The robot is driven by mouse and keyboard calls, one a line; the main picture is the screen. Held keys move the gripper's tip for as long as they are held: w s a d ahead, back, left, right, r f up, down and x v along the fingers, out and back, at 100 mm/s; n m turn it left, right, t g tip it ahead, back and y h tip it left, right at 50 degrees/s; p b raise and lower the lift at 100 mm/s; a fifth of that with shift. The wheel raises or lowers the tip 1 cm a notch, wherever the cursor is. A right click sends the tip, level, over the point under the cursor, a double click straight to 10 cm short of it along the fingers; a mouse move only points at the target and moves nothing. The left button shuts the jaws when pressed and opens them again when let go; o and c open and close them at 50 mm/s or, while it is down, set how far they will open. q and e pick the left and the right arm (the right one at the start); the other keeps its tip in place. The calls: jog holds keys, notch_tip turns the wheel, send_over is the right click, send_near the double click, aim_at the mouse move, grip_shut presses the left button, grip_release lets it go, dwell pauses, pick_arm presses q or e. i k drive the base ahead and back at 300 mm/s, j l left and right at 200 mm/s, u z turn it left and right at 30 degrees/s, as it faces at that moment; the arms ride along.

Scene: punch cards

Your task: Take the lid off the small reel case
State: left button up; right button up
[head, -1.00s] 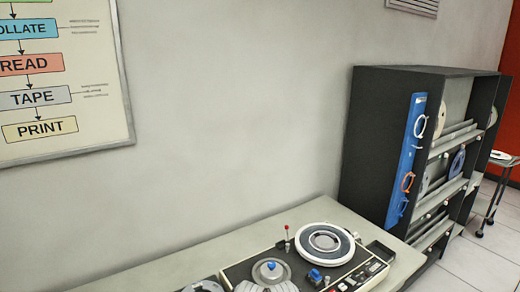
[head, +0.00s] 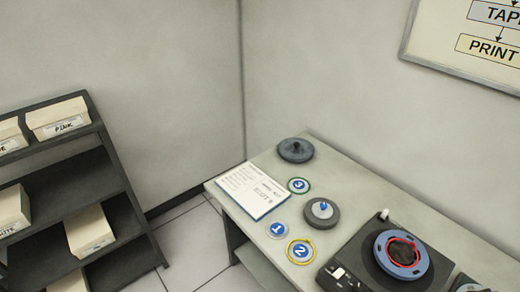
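Two round grey items sit on the table (head: 360,196) in the head view. One is a grey round case (head: 322,217) with a blue knob on top, near the middle of the table. The other is a darker, blue-grey round case (head: 296,151) with a dark knob, at the far corner by the wall. Both look closed. I cannot tell for certain which is the small reel case. Neither of my grippers is in view.
Numbered discs 1 (head: 277,229), 2 (head: 300,251) and 3 (head: 299,185) lie near a printed sheet (head: 253,190). A tape machine (head: 350,245) with a blue reel (head: 385,263) stands at right. A dark shelf (head: 75,160) with boxes stands at left, with open floor (head: 195,245) between.

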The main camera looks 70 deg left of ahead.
aim_at(295, 151)
jog(key=u, duration=2)
jog(key=j+z, duration=0.1)
jog(key=z, duration=0.3)
jog(key=i+j+z, duration=0.1)
jog(key=z, duration=0.25)
jog(key=j+z, duration=0.1)
jog(key=z, duration=0.3)
jog(key=j+z, duration=0.1)
jog(key=z, duration=0.25)
jog(key=j+z, duration=0.2)
jog(key=j, duration=0.25)
jog(key=j+z, duration=0.25)
jog(key=j, duration=0.2)
jog(key=k+j+z, duration=0.2)
jog(key=j, duration=0.25)
jog(key=j+z, duration=0.2)
jog(key=j, duration=0.25)
jog(key=k+j, duration=0.1)
jog(key=j, duration=0.15)
jog(key=k+j, duration=0.1)
jog(key=j, duration=0.2)
jog(key=k+j, duration=0.15)
jog(key=j+z, duration=0.05)
jog(key=j, duration=0.05)
